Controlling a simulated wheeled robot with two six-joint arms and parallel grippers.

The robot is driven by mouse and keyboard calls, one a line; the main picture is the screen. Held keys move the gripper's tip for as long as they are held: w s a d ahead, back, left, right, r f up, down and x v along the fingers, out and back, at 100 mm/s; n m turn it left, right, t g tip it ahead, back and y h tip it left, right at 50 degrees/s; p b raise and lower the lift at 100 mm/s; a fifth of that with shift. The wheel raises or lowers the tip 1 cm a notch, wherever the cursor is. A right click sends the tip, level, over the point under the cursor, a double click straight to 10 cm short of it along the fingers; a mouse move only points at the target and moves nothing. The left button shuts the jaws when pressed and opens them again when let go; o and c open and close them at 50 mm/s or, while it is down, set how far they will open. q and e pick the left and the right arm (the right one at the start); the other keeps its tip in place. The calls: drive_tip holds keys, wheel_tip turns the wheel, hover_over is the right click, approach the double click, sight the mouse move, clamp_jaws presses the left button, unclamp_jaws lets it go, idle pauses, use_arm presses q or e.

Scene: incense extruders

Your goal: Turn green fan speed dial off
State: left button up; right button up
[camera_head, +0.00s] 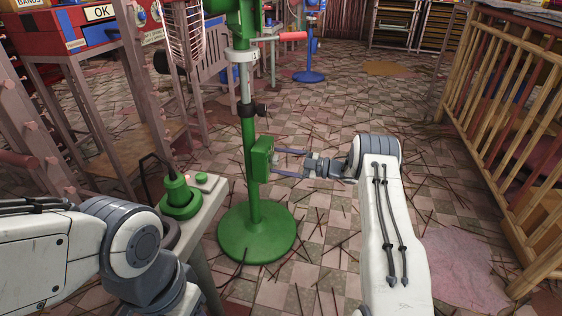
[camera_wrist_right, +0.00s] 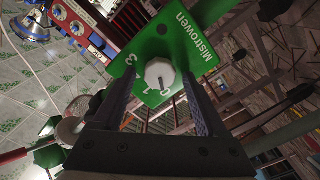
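The green fan (camera_head: 252,190) stands upright on a round green base. Its green control box (camera_head: 261,160) is on the pole. In the right wrist view the box's green face (camera_wrist_right: 189,44) reads "Mistrowen" and carries a white round dial (camera_wrist_right: 160,74) with number marks around it. A dark pointer mark on the dial points towards the lower edge of the picture, near the marks there. My right gripper (camera_head: 277,163) is open at the box, with its fingers on either side of the dial; contact cannot be told. My left arm is at lower left; its gripper is out of view.
A small table (camera_head: 205,215) with a green plug device (camera_head: 180,196) stands left of the fan. A wooden railing (camera_head: 510,130) runs along the right. A blue fan (camera_head: 309,74) stands behind. The tiled floor has thin sticks scattered over it.

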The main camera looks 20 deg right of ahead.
drive_tip(key=shift+r, duration=0.1)
drive_tip(key=p+v, duration=0.4)
drive_tip(key=v, duration=0.6)
drive_tip(key=shift+s+d, duration=0.15)
